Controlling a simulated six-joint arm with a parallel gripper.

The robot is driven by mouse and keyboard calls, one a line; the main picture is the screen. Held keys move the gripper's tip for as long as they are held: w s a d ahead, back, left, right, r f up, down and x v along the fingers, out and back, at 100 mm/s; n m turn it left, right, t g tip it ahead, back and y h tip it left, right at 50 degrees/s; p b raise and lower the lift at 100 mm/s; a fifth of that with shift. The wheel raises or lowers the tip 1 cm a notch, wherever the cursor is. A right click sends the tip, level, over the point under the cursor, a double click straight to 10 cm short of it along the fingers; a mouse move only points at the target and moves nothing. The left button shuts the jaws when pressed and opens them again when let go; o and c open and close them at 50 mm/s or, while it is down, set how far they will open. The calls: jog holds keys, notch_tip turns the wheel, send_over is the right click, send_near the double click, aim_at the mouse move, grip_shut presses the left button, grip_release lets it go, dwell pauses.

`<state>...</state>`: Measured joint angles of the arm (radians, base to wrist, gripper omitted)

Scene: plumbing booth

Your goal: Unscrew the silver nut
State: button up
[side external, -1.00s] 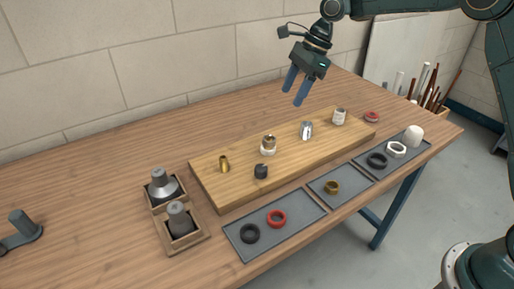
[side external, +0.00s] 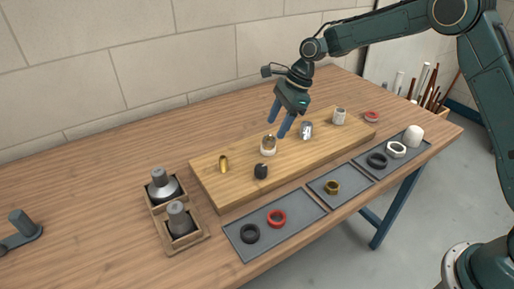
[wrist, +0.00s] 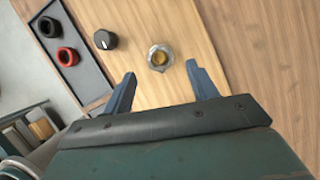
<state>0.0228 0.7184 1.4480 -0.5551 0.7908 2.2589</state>
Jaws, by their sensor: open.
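A silver hex nut with a brass centre (wrist: 160,57) stands on the wooden board in the wrist view, just beyond and between my fingertips. In the side view it appears to be the pale fitting with a brass top (side external: 268,147), near the middle of the board. My gripper (side external: 277,128) is open above the board, its fingers pointing down near this fitting. In the wrist view the two blue fingers of my gripper (wrist: 160,72) are apart with nothing between them. I cannot tell the exact height gap.
A black knob (side external: 261,171), brass fitting (side external: 223,163), silver fitting (side external: 306,130) and white cylinder (side external: 339,117) stand on the wooden board (side external: 236,190). Grey trays in front hold rings, a brass nut (side external: 332,187) and a pale hex nut (side external: 397,149). Sockets (side external: 163,186) stand at left.

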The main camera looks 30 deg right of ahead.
aim_at(269, 139)
jog(key=shift+x, duration=2)
jog(key=c, duration=1.1)
jog(key=shift+w+n+g, duration=0.1)
jog(key=shift+n+g, duration=0.45)
jog(key=shift+n, duration=0.95)
jog(key=shift+w+n+g, duration=0.1)
jog(key=shift+n+g, duration=0.45)
jog(key=shift+n, duration=0.95)
jog(key=o, duration=1.9)
jog(key=shift+r, duration=0.2)
